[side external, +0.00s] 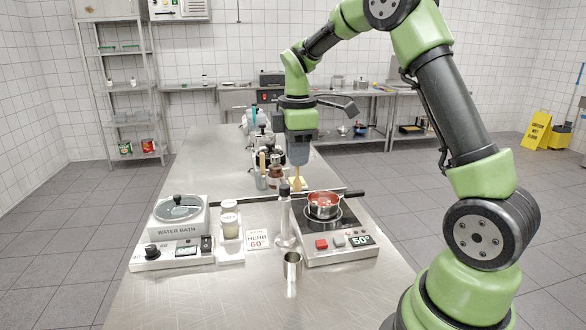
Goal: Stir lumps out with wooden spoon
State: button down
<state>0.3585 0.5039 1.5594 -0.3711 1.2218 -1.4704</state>
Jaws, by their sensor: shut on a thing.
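My gripper (298,160) points down above the far side of the hot plate. It is shut on a light wooden spoon (297,183), which hangs below the fingers. The spoon shows just left of and behind the small saucepan (323,211), outside it. I cannot tell whether its lower end touches anything. The saucepan has red contents (323,198) and a dark handle pointing right. Lumps are too small to make out.
The water bath (178,218), white jars (229,218) and a sign (258,240) stand further left. The front counter (210,300) is clear.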

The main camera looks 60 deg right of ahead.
jog(key=d+h, duration=0.1)
jog(key=d, duration=1.3)
jog(key=shift+w+a+f, duration=0.1)
jog(key=shift+w+f, duration=0.1)
jog(key=shift+f, duration=2.75)
jog(key=shift+w+a+f, duration=0.1)
jog(key=shift+w+f, duration=0.05)
jog(key=shift+f, duration=2.8)
